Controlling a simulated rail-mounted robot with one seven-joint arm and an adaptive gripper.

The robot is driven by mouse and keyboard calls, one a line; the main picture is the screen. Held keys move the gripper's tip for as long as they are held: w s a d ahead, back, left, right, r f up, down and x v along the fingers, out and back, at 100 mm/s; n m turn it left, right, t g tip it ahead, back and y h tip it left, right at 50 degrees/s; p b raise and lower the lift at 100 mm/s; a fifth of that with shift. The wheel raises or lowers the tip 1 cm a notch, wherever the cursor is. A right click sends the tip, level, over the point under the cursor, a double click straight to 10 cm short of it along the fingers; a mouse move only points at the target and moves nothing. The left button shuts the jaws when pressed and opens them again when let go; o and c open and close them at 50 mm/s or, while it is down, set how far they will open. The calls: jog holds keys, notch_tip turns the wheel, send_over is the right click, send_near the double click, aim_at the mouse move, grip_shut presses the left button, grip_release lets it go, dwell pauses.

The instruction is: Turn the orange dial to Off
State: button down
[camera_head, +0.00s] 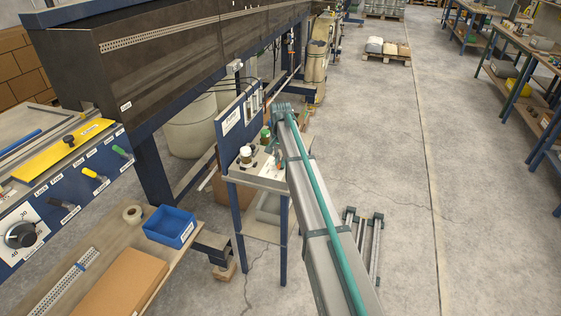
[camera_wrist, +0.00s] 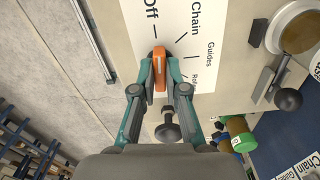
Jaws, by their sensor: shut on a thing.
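The orange dial (camera_wrist: 159,70) is on a white label plate (camera_wrist: 203,72) with printed words, among them Off, Chain and Guides. Its upper end in the wrist view points roughly at the short mark beside Off. My gripper (camera_wrist: 159,80) is shut on the dial, with one teal-and-grey finger on each side. In the head view my arm reaches to the small table (camera_head: 265,181), where I cannot make out the dial or the fingertips.
In the wrist view, a dark knob (camera_wrist: 168,131) sits between the finger linkages.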

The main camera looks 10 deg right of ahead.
jog(key=shift+n, duration=0.6)
jog(key=c, duration=1.2)
grip_release()
notch_tip(320, 180, up, 12)
